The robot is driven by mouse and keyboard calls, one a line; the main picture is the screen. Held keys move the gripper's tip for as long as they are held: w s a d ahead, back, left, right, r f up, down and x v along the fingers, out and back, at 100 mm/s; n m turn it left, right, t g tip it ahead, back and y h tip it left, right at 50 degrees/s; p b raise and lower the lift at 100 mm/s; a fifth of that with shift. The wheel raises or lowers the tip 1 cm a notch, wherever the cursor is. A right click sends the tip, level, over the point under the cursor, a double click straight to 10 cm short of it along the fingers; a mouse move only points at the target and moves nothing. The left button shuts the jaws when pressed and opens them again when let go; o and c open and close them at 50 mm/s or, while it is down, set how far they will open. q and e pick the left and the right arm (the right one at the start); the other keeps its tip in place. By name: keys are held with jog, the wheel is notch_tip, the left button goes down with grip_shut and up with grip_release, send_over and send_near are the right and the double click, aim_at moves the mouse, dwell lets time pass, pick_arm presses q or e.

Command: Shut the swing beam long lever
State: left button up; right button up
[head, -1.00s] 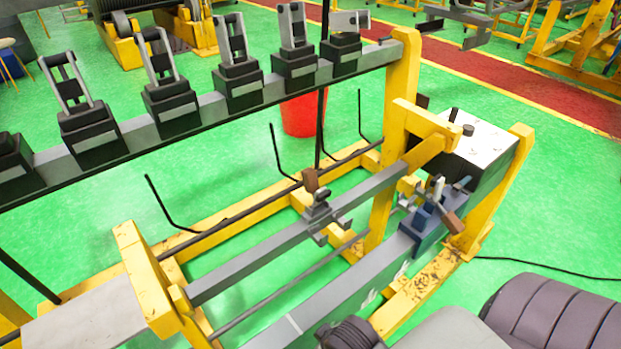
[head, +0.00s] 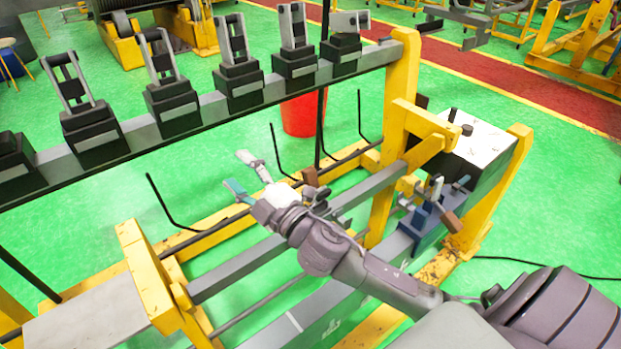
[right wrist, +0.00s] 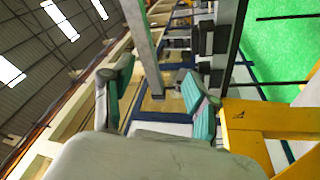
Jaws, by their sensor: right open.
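My right gripper (head: 240,174) is open and empty in the head view, pointing left over the yellow frame. Its two teal-padded fingers also show spread in the right wrist view (right wrist: 157,84). The upper grey beam (head: 137,139) carries several black clamp blocks. Most levers there stand up, such as this one (head: 161,53); the rightmost lever (head: 350,20) lies sideways. A brown-handled clamp (head: 311,177) on the lower grey beam (head: 237,267) is partly hidden by my right gripper. I cannot tell which lever is the swing beam long lever. My left gripper is out of view.
Yellow posts (head: 400,85) hold the beams at the right. A blue clamp (head: 426,226) with a brown handle sits beside a box-shaped unit (head: 485,140). Thin black hooks (head: 160,200) rise near the gripper. A red bucket (head: 300,115) stands behind on the green floor.

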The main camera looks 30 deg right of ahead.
jog(key=w+a+r+n+g+y, duration=0.1)
jog(key=a+r+n+g+y, duration=0.1)
jog(key=a+r+n+y, duration=0.4)
jog(key=n+g+h, duration=0.9)
jog(key=n+g, duration=0.5)
jog(key=n, duration=0.3)
send_near(314, 174)
jog(key=p+x, duration=0.4)
jog(key=x, duration=0.7)
jog(key=shift+w, duration=0.15)
jog(key=shift+w+a+f, duration=0.15)
jog(key=shift+f, duration=0.4)
